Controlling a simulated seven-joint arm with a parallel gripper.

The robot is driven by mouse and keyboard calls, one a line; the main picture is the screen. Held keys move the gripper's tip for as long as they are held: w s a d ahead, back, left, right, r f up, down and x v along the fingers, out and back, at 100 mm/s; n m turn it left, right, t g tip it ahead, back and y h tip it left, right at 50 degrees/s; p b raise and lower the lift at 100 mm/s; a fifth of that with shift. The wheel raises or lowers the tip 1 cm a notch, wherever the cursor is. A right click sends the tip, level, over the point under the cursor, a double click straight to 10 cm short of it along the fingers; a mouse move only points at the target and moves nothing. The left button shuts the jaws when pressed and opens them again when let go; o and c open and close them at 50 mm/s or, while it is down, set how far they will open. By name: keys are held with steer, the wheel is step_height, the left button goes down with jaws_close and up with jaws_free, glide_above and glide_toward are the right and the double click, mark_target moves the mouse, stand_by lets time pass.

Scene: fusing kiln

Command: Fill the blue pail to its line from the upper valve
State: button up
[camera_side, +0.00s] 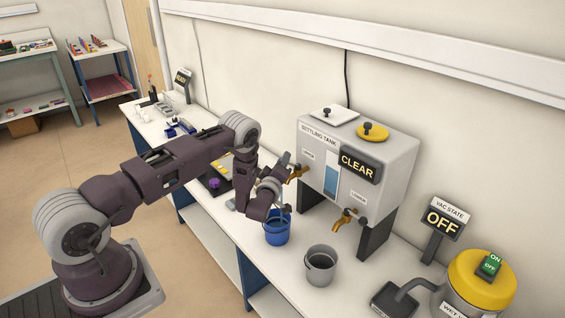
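The blue pail (277,235) is upright by the front of the bench, left of the settling tank (388,190). Its inside, fill line and any liquid are mostly hidden from this view. The brass upper valve (298,172) sticks out of the tank's left side, above the pail and a little to its right. The brass lower valve (344,219) is lower and further right. My gripper (272,208) is right at the pail's rim, below the upper valve. Its fingers are dark and small, so I cannot tell whether they grip the pail. No stream shows at either valve.
A grey pail (320,266) stands right of the blue one. The tank's sign (358,165) reads CLEAR. A wet vacuum with a yellow lid (480,280) and a vac state sign (442,222) reading OFF are at right. Small items lie along the bench behind my arm.

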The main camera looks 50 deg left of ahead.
jaws_close()
steer(key=m+h, duration=0.1)
steer(key=t+h, duration=0.1)
steer(key=shift+w+a+m+h, duration=0.3)
steer(key=shift+w+m, duration=0.1)
steer(key=m+h, duration=0.1)
steer(key=w+m+t+h, duration=0.1)
steer(key=h, duration=0.1)
steer(key=m+t+h, duration=0.1)
steer(key=shift+w+d+h, duration=0.1)
steer(key=shift+w+h, duration=0.15)
steer(key=shift+h, duration=0.05)
steer(key=o, duration=0.7)
jaws_free()
steer(key=shift+o, duration=0.3)
